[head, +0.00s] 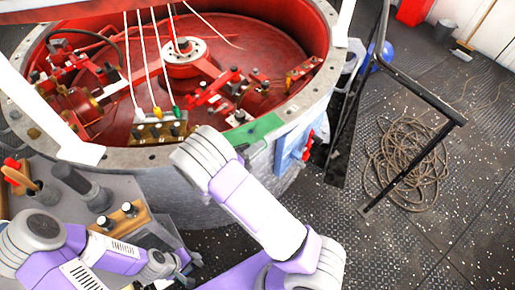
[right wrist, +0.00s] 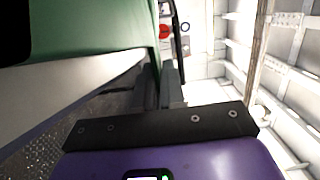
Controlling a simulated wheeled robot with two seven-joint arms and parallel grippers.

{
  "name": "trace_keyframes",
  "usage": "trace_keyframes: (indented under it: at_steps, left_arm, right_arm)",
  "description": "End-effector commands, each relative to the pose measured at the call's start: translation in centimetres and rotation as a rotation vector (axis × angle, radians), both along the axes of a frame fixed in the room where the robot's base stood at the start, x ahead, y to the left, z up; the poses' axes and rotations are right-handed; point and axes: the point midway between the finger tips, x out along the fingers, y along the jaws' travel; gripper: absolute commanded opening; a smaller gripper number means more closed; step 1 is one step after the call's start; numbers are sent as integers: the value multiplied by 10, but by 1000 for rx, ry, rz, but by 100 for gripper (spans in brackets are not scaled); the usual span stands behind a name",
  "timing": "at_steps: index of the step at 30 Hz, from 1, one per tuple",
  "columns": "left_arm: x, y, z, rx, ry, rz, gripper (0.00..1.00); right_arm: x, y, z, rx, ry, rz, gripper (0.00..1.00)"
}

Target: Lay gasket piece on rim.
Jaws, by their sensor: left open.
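The rim (head: 315,95) is a grey ring with bolt holes around a large red round vessel. A green curved strip (head: 254,130) shows along its near right part; I cannot tell whether it is the gasket piece. My left gripper (head: 184,262) is low at the left, open, below and apart from the rim. My right arm crosses the middle in front of the vessel and its gripper is hidden in the head view. In the right wrist view the right gripper's fingers (right wrist: 163,85) are close together beside a large green surface (right wrist: 90,25). Whether they hold anything is unclear.
A grey worktop at the left holds handled tools (head: 80,185) and a wooden block (head: 120,215) with knobs. White cords hang into the vessel (head: 185,55). At the right stand a dark rail (head: 415,85) and coiled rope (head: 405,165) on the deck.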

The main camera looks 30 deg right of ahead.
Motion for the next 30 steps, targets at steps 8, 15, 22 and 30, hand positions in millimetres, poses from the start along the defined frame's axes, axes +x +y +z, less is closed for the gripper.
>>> trace_keyframes:
  at_steps: [8,15,22,30]
  left_arm:
    - [0,0,0,0,0,0,43]
    - [0,0,3,0,0,0,43]
    - [0,0,8,0,0,0,43]
    - [0,0,14,0,0,0,43]
  right_arm:
    - [0,0,0,0,0,0,35]
    - [0,0,3,0,0,0,35]
    - [-7,36,4,1,0,6,35]
    - [-21,91,3,1,0,4,35]
